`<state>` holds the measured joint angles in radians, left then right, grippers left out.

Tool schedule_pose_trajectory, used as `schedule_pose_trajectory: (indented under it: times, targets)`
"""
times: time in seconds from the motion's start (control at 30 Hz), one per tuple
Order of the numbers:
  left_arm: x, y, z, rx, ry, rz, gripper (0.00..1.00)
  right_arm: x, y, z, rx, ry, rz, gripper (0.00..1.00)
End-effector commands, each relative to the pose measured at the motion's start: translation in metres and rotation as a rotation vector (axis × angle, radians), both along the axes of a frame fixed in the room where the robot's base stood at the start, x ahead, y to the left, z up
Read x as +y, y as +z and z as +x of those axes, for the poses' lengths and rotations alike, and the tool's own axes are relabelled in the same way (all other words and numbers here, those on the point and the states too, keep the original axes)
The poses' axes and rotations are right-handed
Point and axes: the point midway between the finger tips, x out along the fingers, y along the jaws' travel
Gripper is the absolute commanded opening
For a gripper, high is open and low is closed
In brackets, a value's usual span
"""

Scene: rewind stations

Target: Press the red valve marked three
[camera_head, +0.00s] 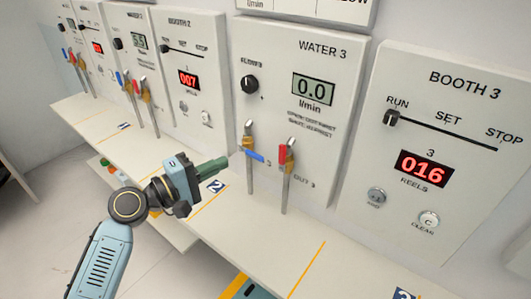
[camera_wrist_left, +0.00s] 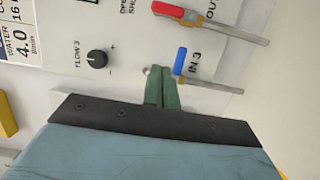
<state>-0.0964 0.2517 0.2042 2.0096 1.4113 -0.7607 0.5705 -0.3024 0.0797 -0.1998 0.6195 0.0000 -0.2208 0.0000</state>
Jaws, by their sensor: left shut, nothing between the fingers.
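The red valve handle (camera_head: 283,154) is on the right-hand pipe of the Water 3 panel, by the OUT 3 label, and lies along its pipe. In the left wrist view the red handle (camera_wrist_left: 172,11) is near the top. The blue valve handle (camera_head: 254,156) is on the left-hand pipe and lies crosswise; it also shows in the left wrist view (camera_wrist_left: 179,61) by the IN 3 label. My left gripper (camera_head: 224,163) is shut and empty, with its green fingers pointing at the blue valve's pipe, left of the red valve. My right gripper is not in view.
The Water 3 panel (camera_head: 335,130) has a flow knob (camera_head: 249,84) and a display reading 0.0. The Booth 3 panel (camera_head: 460,200) on the right has a selector and a red 016 counter. A pale ledge (camera_head: 330,270) runs below. More stations stand at left.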

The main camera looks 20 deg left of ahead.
Motion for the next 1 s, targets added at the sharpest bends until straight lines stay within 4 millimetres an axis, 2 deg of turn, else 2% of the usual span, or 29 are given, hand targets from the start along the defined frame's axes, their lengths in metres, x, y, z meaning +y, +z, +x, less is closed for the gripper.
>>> schedule_pose_trajectory:
  times: [0.33,0.47,0.57,0.93,1.0]
  targets:
    - [0.001,0.003,0.001,-0.004,0.001,-0.012,0.0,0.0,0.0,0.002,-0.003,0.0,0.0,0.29]
    - [-0.004,0.004,0.008,-0.004,0.001,-0.014,0.0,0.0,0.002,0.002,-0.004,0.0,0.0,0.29]
    - [-0.012,0.005,0.02,-0.005,0.0,-0.013,0.0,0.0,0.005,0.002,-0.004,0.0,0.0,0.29]
    - [-0.056,0.005,0.084,-0.004,0.0,-0.014,0.0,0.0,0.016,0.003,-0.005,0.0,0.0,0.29]
    - [-0.068,0.004,0.08,0.0,-0.002,-0.013,0.0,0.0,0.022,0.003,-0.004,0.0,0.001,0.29]
